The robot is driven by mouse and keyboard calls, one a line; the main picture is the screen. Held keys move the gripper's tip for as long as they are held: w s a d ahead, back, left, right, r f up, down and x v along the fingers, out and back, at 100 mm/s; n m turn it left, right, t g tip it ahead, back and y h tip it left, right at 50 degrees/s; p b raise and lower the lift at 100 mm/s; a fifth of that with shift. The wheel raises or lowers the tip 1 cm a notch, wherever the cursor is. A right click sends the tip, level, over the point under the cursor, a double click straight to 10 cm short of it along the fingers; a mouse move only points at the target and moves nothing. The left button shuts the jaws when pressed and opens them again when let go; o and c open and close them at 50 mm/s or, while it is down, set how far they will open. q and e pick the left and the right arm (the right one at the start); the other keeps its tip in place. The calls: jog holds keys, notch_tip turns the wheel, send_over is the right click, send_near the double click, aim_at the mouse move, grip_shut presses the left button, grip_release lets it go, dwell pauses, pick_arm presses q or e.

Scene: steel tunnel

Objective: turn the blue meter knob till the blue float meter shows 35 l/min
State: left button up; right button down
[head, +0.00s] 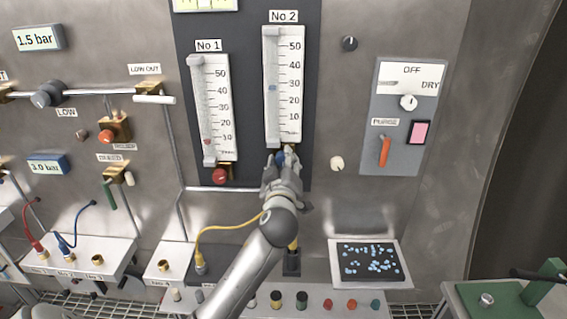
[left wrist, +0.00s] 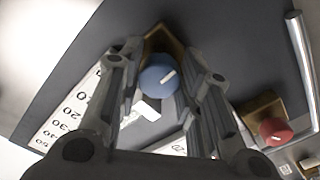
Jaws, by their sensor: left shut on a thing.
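The blue float meter, No 2 (head: 270,110), is the taller tube on the dark panel. Its small blue float (head: 272,88) sits close to the 30 mark; the exact value is too small to read. The blue meter knob (left wrist: 159,80) has a white pointer line and sits on a brass block below the meter. In the head view the knob (head: 281,158) is mostly hidden by my gripper. My left gripper (head: 281,154) is shut on the knob, one finger on each side of it in the left wrist view (left wrist: 165,88). My right gripper is not in view.
Meter No 1 (head: 203,110) stands left of No 2, with a red knob (head: 220,176) below it; this red knob also shows in the left wrist view (left wrist: 275,131). A cream knob (head: 337,163) and a switch panel (head: 404,115) with an orange lever (head: 384,150) are to the right.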

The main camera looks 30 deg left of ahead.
pick_arm(q)
jog(key=shift+m, duration=2.6)
jog(key=o, duration=1)
jog(key=shift+o, duration=0.2)
jog(key=shift+s, duration=0.1)
jog(key=v, duration=1.2)
